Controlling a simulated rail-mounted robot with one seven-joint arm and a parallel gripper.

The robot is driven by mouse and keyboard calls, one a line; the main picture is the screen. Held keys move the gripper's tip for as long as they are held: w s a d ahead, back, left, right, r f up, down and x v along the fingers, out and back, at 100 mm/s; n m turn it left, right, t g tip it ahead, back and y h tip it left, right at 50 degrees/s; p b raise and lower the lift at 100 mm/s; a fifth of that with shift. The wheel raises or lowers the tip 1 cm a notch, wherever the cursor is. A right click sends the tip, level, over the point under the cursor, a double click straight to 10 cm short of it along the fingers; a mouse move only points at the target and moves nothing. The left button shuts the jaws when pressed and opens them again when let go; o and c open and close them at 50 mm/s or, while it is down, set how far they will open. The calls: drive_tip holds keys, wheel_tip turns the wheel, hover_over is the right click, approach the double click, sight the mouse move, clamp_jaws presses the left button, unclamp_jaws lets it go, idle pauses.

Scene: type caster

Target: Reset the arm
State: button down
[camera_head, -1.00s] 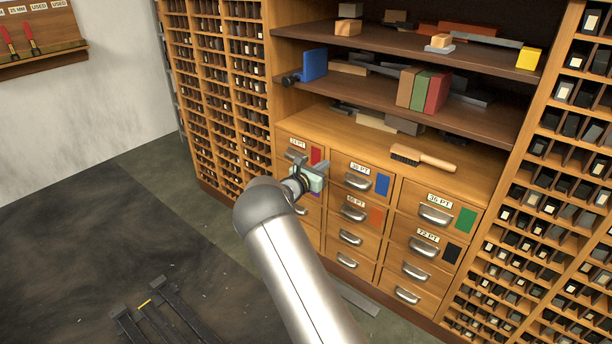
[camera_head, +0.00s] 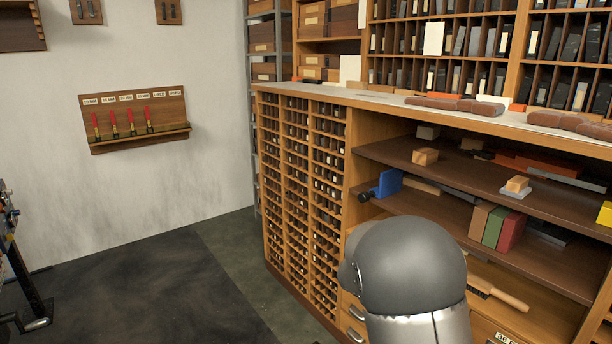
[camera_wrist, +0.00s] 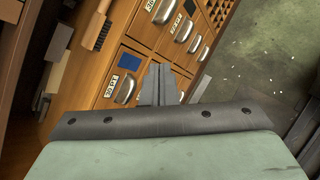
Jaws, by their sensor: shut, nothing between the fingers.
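My gripper (camera_wrist: 158,84) shows in the wrist view, its two grey fingers together with nothing between them. It is in front of the wooden drawer cabinet (camera_wrist: 192,60), apart from it as far as I can tell. The drawers have metal handles and size labels, and one by the fingers carries a blue patch. In the head view my arm (camera_head: 412,275) rises at the lower middle and hides the gripper and most of the drawers.
A brush (camera_head: 497,294) lies on the lowest shelf. A wall rack (camera_head: 137,120) holds red-handled tools. The dark floor (camera_head: 150,290) at left is clear.

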drive_tip(key=s+a+r+m+y+p, duration=0.3)
drive_tip(key=s+r, duration=0.3)
drive_tip(key=s, duration=0.3)
drive_tip(key=s+a+r+m+y+p, duration=0.4)
drive_tip(key=s+a+r+p, duration=0.2)
drive_tip(key=s, duration=0.3)
drive_tip(key=s+a+r+m+y+p, duration=0.3)
drive_tip(key=s+r, duration=0.3)
drive_tip(key=s, duration=0.3)
drive_tip(key=shift+a+r+m+g+y+p, duration=0.3)
drive_tip(key=shift+a+r+m+g+p, duration=0.1)
drive_tip(key=shift+a+m+p, duration=0.35)
drive_tip(key=shift+s, duration=0.1)
